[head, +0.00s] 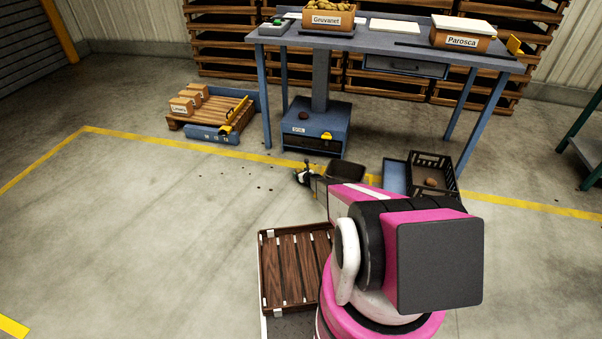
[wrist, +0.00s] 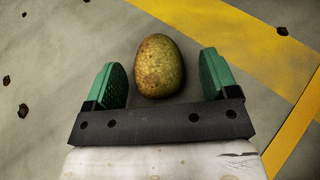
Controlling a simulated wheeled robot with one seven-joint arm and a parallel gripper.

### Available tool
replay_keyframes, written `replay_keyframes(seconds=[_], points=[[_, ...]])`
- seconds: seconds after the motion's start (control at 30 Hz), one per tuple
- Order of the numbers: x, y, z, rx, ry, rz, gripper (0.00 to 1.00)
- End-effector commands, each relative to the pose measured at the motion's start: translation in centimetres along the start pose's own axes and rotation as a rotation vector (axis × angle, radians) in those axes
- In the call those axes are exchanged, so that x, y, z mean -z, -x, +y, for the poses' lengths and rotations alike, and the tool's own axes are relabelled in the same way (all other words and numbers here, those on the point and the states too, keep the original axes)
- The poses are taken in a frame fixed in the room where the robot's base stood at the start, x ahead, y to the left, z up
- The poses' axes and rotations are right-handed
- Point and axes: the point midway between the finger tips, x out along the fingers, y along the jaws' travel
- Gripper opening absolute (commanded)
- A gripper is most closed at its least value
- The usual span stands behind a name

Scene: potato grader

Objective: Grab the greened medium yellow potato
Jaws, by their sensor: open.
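A medium yellow potato (wrist: 160,66) with a greenish-brown tint lies on the concrete floor in the wrist view. My gripper (wrist: 163,78) is open, with one green-padded finger on each side of the potato and a visible gap on both sides. The fingers do not appear to touch it. In the head view my gripper (head: 304,176) is small and low near the floor, in front of the blue table. The potato cannot be made out there.
A yellow floor line (wrist: 230,40) runs right of the potato. Dark crumbs lie around. In the head view, a black crate (head: 447,165) holding a potato and a blue cabinet (head: 343,115) stand nearby. A pallet with boxes (head: 181,106) is at left. The left floor is mostly clear.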

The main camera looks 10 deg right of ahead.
Motion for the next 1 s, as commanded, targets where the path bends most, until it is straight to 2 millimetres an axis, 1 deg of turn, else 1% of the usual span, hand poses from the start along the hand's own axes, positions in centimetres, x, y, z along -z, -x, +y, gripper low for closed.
replay_keyframes(seconds=[0.03, 0.1, 0.3, 0.37, 0.4, 0.47, 0.83, 1.0], points=[[0.1, -0.6, 0.2, 0.0, 0.0, 0.0, 0.8], [0.1, -0.9, 0.3, 0.002, -0.001, 0.0, 0.8], [0.1, -0.8, 0.4, 0.002, 0.0, 0.0, 0.8], [0.1, -0.8, 0.4, 0.002, 0.0, 0.0, 0.6], [0.1, -0.8, 0.4, 0.002, 0.0, 0.0, 0.47], [0.1, -0.8, 0.4, 0.002, 0.0, 0.0, 0.29], [-0.2, -0.7, 0.4, 0.001, 0.0, -0.001, 0.28], [-1.3, -0.1, 0.4, 0.001, 0.0, 0.0, 0.28]])
